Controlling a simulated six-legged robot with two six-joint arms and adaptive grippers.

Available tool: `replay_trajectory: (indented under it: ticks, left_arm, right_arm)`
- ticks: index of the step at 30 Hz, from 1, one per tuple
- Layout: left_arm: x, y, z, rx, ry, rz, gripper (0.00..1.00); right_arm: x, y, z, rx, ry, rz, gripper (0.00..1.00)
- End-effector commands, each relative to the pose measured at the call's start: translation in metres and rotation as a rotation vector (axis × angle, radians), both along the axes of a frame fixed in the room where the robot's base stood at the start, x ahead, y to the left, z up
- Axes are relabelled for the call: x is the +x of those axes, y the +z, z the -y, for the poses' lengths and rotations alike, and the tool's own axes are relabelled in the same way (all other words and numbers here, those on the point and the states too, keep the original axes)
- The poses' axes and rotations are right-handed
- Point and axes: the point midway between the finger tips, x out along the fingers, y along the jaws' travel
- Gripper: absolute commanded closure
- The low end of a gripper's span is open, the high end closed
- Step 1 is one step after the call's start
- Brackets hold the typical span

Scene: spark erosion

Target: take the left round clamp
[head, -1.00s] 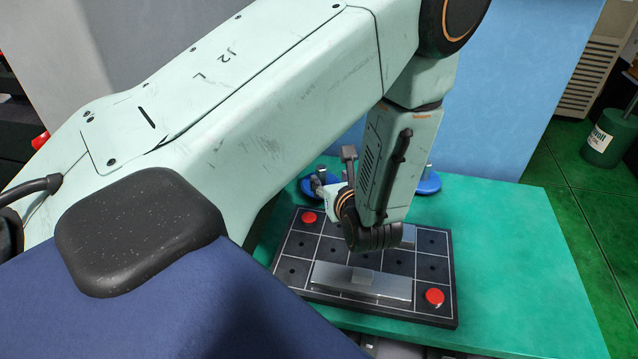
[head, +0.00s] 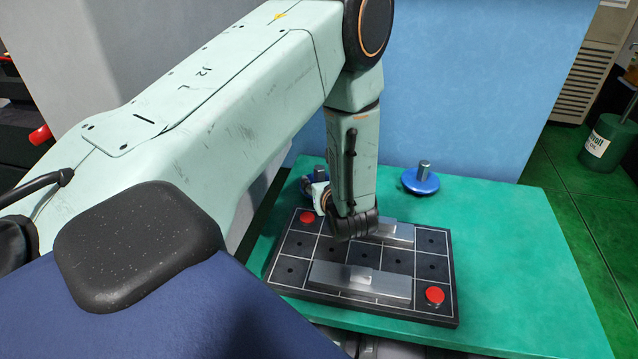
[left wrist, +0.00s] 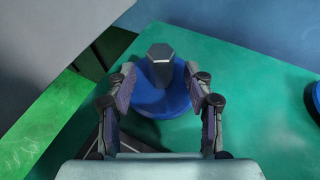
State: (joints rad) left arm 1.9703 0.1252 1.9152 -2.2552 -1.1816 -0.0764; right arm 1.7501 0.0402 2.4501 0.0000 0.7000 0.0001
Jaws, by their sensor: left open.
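The left round clamp, a blue disc with a dark grey faceted post (left wrist: 160,68), is in the left wrist view on the green table. My left gripper (left wrist: 159,76) is open, with one finger on each side of the clamp; I cannot tell whether they touch it. In the head view, my left arm and gripper (head: 318,192) hide most of this clamp; a bit of its blue disc (head: 304,186) shows. The right round clamp (head: 421,181) stands apart to the right, and its edge shows in the left wrist view (left wrist: 315,101). My right gripper is not in view.
A black gridded plate (head: 432,262) with two grey bars, front (head: 350,283) and back (head: 398,231), and red knobs (head: 434,295) (head: 306,217) lies in front of the clamps. A blue wall (head: 480,80) rises behind. The green table (head: 510,235) is clear at right.

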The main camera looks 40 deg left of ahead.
Motion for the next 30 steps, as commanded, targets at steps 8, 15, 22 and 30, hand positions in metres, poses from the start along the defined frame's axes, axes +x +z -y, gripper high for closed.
replay_trajectory:
  ticks: [8, 15, 22, 30]
  left_arm:
    - [0.0033, -0.0028, -0.0049, -0.001, -0.001, -0.001, 0.48]
    - [0.0032, -0.0026, -0.0048, 0.001, 0.000, -0.001, 0.64]
    - [0.0031, -0.0027, -0.0047, 0.000, 0.000, -0.001, 0.83]
    - [0.0031, -0.0024, -0.0047, 0.001, 0.000, -0.001, 1.00]
  right_arm:
    - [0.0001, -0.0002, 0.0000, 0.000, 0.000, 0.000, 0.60]
    - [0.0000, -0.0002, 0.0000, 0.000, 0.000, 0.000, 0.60]
    - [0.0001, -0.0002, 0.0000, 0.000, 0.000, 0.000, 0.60]
    - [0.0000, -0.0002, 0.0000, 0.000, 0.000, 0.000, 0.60]
